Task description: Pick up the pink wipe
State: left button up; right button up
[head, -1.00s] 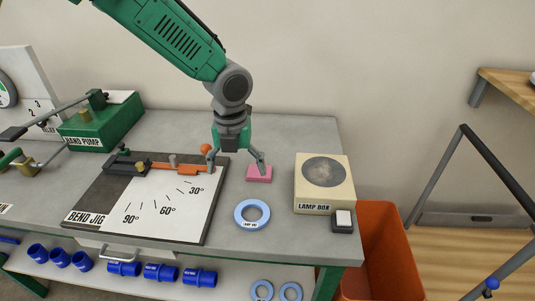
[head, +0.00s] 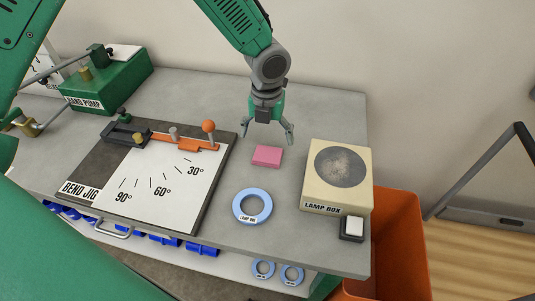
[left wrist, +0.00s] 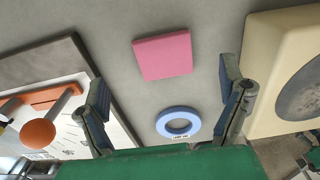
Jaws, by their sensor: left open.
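The pink wipe (head: 267,156) is a flat pink block lying on the grey bench top, between the bend jig and the lamp box. My left gripper (head: 270,138) is open and empty, above and just behind the wipe in the head view. In the left wrist view the wipe (left wrist: 163,55) lies between and beyond the two spread fingers (left wrist: 165,105), touching neither. My right gripper is not in view; a large green arm part of mine fills the lower left of the head view.
The bend jig (head: 107,163) with an orange-knobbed lever is left of the wipe. A blue ring (head: 239,207) lies in front of it. The lamp box (head: 310,190) stands to its right, with a small switch block (head: 352,228). An orange bin (head: 405,240) stands beyond the bench's right edge.

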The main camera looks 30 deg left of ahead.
aim_at(267, 151)
pick_arm(q)
jog(key=shift+f, duration=0.5)
jog(key=f, duration=0.4)
jog(key=shift+w+d+f+p, duration=0.15)
jog(key=shift+d+f+p, duration=0.15)
jog(key=shift+d, duration=0.05)
jog(key=shift+a, duration=0.35)
jog(key=c, duration=0.9)
